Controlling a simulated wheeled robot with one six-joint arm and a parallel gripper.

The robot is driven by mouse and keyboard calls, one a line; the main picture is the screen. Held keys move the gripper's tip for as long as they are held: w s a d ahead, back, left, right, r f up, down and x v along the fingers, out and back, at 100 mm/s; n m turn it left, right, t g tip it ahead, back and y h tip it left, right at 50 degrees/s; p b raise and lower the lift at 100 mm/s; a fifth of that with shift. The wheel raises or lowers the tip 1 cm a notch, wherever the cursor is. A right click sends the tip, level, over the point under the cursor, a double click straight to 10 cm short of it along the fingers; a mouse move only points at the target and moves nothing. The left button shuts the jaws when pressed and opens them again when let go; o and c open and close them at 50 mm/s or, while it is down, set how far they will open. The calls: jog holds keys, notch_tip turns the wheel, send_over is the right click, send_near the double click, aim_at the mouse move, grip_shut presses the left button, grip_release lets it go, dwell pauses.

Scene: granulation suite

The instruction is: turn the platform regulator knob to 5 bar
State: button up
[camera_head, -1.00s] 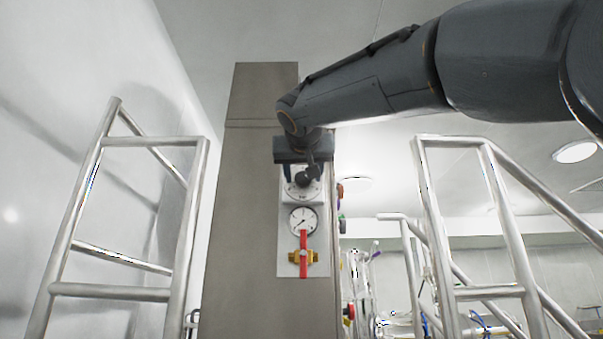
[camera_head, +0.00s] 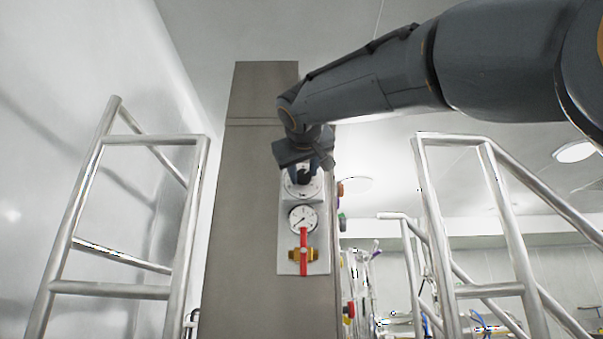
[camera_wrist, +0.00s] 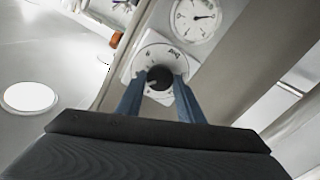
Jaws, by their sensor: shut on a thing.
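The black regulator knob (camera_wrist: 159,79) sits on a round white dial (camera_wrist: 150,55) with a printed scale in the wrist view. My gripper (camera_wrist: 158,86) has its two blue fingers on either side of the knob and is shut on it. In the head view my gripper (camera_head: 307,173) covers the upper part of the dial (camera_head: 303,190). Just below the dial is a round pressure gauge (camera_head: 302,219), also seen in the wrist view (camera_wrist: 197,17). The scale numbers are too small to read surely.
A red-handled brass valve (camera_head: 304,255) is below the gauge on the same panel, on a grey column (camera_head: 240,200). Metal railings stand at left (camera_head: 120,292) and right (camera_head: 490,291). Coloured buttons (camera_head: 341,223) are on the column's right side.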

jog(key=shift+n, duration=0.9)
jog(key=o, duration=1.1)
jog(key=shift+c, duration=0.2)
jog(key=s+b, duration=0.3)
jog(key=s, duration=0.5)
jog(key=shift+a+b, duration=0.15)
jog(key=shift+b, duration=0.25)
